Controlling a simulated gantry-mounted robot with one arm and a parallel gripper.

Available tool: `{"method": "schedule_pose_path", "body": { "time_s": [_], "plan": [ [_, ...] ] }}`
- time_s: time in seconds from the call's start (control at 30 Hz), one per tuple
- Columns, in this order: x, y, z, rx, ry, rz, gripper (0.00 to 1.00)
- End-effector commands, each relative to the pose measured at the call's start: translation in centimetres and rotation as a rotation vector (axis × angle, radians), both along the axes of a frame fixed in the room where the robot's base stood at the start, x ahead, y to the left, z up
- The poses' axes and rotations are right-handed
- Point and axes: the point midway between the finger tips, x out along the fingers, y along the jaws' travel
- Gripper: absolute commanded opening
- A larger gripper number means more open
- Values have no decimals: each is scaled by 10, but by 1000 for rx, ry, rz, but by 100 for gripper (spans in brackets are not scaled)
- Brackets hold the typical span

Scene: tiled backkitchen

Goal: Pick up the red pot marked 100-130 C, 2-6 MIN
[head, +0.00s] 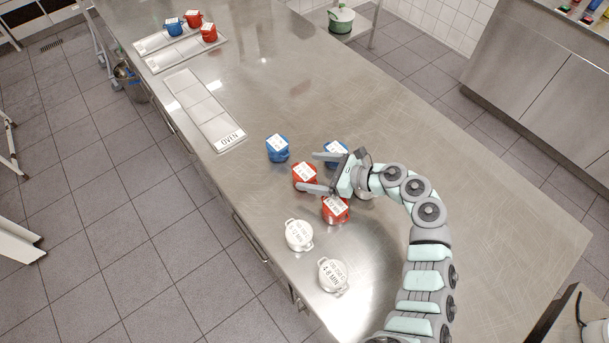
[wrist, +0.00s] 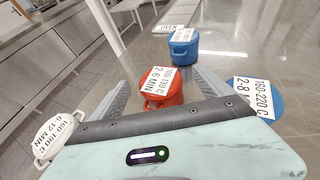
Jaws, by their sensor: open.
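The red pot (head: 304,181) with a white label stands on the steel counter. In the wrist view the red pot (wrist: 160,98) is upright between my two fingers, and its label appears to read 100-130 C, 2-6 MIN. My gripper (head: 305,171) is open, its fingers reaching to either side of this pot in the head view. In the wrist view my gripper (wrist: 161,90) shows a gap on each side of the pot; contact is not visible. A second red pot (head: 336,213) stands nearer, beside my gripper.
One blue pot (head: 278,154) stands beyond the red pot, another blue pot (head: 334,150) beside my far finger. Two white pots (head: 299,235) (head: 333,276) stand nearer. An OVEN tray (head: 229,138) lies farther back. More trays (head: 165,58) hold several pots. The counter's right side is clear.

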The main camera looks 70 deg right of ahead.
Motion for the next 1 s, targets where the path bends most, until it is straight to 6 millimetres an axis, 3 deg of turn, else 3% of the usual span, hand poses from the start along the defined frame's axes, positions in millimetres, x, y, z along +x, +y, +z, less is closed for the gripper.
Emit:
{"method": "schedule_pose_path", "body": {
  "time_s": [0.5,0.8,1.0],
  "plan": [
    [49,2,-23,1,-2,3,90],
    [54,2,-28,-1,0,4,90],
    [54,2,-28,0,0,2,75]
  ]
}}
